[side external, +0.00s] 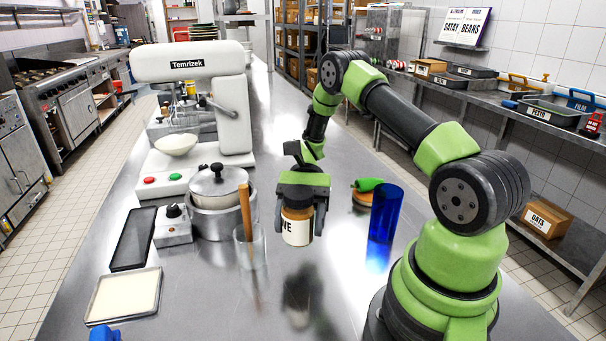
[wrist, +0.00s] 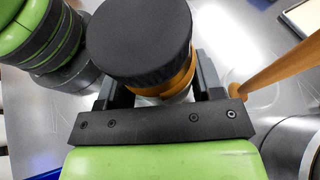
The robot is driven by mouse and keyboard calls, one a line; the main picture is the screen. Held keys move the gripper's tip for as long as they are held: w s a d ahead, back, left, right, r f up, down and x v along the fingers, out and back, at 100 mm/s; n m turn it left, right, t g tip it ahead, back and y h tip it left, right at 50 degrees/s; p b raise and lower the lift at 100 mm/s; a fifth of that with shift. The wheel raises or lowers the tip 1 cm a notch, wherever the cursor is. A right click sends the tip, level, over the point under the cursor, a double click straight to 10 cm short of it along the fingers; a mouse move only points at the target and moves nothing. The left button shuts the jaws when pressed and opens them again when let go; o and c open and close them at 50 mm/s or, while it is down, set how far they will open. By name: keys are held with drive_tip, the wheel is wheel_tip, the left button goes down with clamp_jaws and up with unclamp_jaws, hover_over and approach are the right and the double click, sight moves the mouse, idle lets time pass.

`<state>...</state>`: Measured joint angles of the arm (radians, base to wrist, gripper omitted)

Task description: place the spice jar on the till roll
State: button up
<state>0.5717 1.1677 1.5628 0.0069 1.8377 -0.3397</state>
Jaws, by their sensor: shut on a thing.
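The spice jar (side external: 297,228) has orange-brown contents and a white label with dark letters. My gripper (side external: 302,208) is shut on it from above and holds it upright, seemingly above the steel counter, with its reflection below. In the wrist view the jar's wide black lid (wrist: 140,42) and orange side show between the fingers of my gripper (wrist: 165,95). I cannot make out a till roll in either view.
A glass (side external: 250,246) with a wooden spoon stands left of the jar, near a lidded pot (side external: 218,188). A blue glass (side external: 384,214) stands to the right, by a green-topped round thing (side external: 367,193). A shallow tray (side external: 125,296) lies front left. The front middle counter is clear.

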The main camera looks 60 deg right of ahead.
drive_tip(key=w+d+r+m+t+h, duration=0.5)
drive_tip(key=w+d+m+t, duration=0.7)
drive_tip(key=m+t, duration=0.35)
drive_tip(key=d+r+m+t+h, duration=0.3)
drive_tip(key=d+m+h, duration=0.45)
drive_tip(key=d, duration=0.45)
drive_tip(key=shift+g+h, duration=0.25)
drive_tip(key=shift+h, duration=0.5)
drive_tip(key=f, duration=0.5)
drive_tip(key=shift+w+d, duration=0.15)
drive_tip(key=shift+d, duration=0.1)
drive_tip(key=shift+f, duration=2.5)
drive_tip(key=shift+f, duration=0.1)
drive_tip(key=o, duration=1.1)
drive_tip(key=shift+f, duration=0.1)
drive_tip(key=shift+c, duration=0.2)
